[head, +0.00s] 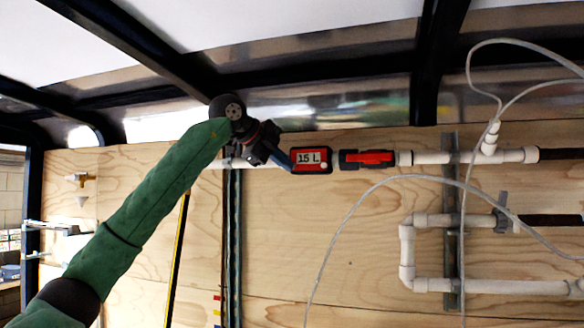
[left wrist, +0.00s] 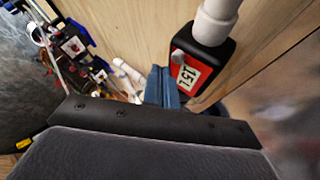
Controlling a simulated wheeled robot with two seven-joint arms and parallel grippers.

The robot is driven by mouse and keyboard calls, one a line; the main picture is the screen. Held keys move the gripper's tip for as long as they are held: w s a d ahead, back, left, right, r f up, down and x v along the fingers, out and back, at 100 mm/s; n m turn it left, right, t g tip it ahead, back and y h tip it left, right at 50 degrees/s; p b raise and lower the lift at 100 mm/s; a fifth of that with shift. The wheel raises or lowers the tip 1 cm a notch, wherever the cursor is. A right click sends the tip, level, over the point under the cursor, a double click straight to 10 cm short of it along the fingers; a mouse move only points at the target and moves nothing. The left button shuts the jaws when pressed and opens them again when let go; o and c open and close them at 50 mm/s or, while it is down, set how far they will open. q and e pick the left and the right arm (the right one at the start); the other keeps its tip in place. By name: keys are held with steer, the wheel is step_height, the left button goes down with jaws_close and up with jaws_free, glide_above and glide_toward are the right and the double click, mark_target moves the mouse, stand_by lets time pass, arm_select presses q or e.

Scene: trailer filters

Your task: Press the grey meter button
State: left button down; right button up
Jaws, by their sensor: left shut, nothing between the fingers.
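The meter (head: 311,152) is a red and black box on the white pipe along the wooden wall, with a display reading about 15 L. Its small pale grey button (head: 323,165) is at the lower right of its face. In the left wrist view the meter (left wrist: 208,32) is at upper right, with the grey button (left wrist: 178,56) beside the display. My left gripper (head: 286,161) is shut and empty, just left of the meter. Its blue fingers (left wrist: 163,88) are close to the meter's face; I cannot tell whether they touch it. My right gripper is not in view.
A pale hose (head: 345,215) loops in front of the wall. The wall below the meter is mostly bare.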

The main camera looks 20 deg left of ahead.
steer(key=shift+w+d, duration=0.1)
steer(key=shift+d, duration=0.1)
arm_select(q)
steer(key=shift+w, duration=0.15)
steer(key=shift+w, duration=0.25)
steer(key=shift+w, duration=0.15)
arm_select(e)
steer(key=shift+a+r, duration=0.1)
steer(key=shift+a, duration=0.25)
